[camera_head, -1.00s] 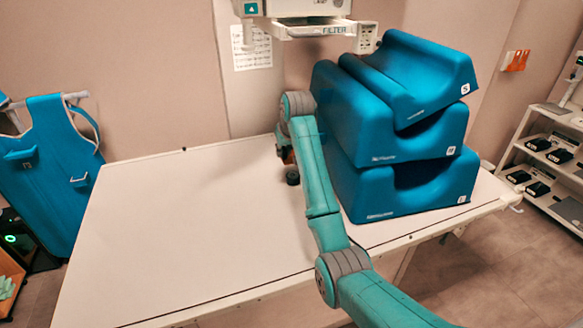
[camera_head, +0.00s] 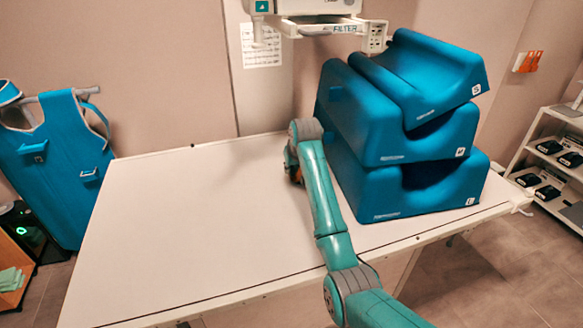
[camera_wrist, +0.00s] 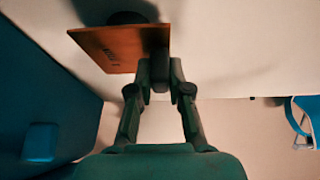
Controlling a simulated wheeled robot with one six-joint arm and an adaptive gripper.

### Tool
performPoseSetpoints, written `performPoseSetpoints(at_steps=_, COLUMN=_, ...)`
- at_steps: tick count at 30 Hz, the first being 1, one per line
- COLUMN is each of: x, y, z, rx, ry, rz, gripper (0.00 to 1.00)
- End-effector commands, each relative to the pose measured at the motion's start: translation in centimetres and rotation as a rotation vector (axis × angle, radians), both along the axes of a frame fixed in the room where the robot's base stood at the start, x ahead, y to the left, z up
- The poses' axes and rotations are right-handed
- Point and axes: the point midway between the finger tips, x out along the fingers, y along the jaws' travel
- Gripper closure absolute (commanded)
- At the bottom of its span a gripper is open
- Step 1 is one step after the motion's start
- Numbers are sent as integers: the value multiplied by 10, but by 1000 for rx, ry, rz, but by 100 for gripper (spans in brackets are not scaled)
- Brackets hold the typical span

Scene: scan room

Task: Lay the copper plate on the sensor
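The copper plate (camera_wrist: 105,48) is a flat orange-brown square with small dark marks, in the upper part of the wrist view. My gripper (camera_wrist: 160,62) is shut on its edge. In the head view only a sliver of the plate (camera_head: 295,174) shows behind my arm, low over the table near the blue blocks. A dark round thing (camera_wrist: 128,17), perhaps the sensor, shows just beyond the plate in the wrist view, partly covered by it. Whether the plate touches it, I cannot tell. My fingers are hidden by my arm in the head view.
The white table (camera_head: 190,230) is bare left of my arm. Stacked blue foam blocks (camera_head: 415,190) stand close on the right. A machine head marked FILTER (camera_head: 315,20) hangs above the back. A blue apron (camera_head: 60,165) hangs at the left; a shelf (camera_head: 555,160) stands right.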

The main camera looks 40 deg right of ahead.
Motion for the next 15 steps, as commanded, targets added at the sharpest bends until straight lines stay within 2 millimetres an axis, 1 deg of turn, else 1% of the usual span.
performPoseSetpoints(at_steps=1, x=0, y=0, z=0, rx=0, ry=0, rz=0, gripper=72)
performPoseSetpoints(at_steps=3, x=0, y=0, z=0, rx=0, ry=0, rz=0, gripper=57)
performPoseSetpoints(at_steps=11, x=0, y=0, z=0, rx=0, ry=0, rz=0, gripper=57)
performPoseSetpoints(at_steps=15, x=-2, y=0, z=6, rx=-1, ry=-2, rz=0, gripper=57)
